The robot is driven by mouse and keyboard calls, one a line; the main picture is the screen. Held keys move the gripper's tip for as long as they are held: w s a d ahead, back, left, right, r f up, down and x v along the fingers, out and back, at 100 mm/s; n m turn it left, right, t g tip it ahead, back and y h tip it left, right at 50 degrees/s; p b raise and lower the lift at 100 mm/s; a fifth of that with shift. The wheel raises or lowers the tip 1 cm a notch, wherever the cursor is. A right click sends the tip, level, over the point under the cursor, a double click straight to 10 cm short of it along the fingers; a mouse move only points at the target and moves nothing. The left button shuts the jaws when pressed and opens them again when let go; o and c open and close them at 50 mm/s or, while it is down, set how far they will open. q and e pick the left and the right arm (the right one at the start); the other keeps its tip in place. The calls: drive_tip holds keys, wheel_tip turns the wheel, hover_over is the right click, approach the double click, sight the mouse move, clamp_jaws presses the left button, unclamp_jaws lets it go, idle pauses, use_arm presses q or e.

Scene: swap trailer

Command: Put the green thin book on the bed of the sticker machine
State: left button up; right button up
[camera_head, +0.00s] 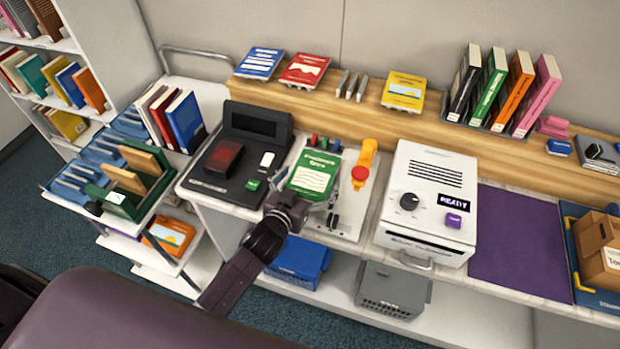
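A thin green book (313,172) with a white label area lies cover up over a pale flat-based device with an orange lever (364,158) and red knob, which looks like the sticker machine. Whether the book rests fully on the bed or is held just above it I cannot tell. My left gripper (291,205) is at the book's near left corner, overlapping its edge. Its fingers are dark and small, so whether they are shut on the book is unclear. My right gripper is out of view.
A black scanner unit (240,150) stands left of the device, and a white machine with a dial (430,200) stands right. A purple mat (520,245) is bare. Upright books, one green (489,85), stand on the wooden ledge. A cart with book trays (110,175) is at left.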

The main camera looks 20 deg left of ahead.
use_arm(q)
drive_tip(key=shift+r, duration=0.2)
drive_tip(key=shift+s, duration=0.25)
drive_tip(key=b+v, duration=0.1)
drive_tip(key=v, duration=0.9)
drive_tip(key=shift+s+a, duration=0.1)
drive_tip(key=shift+s, duration=0.2)
drive_tip(key=shift+s+r, duration=0.3)
drive_tip(key=shift+s, duration=0.15)
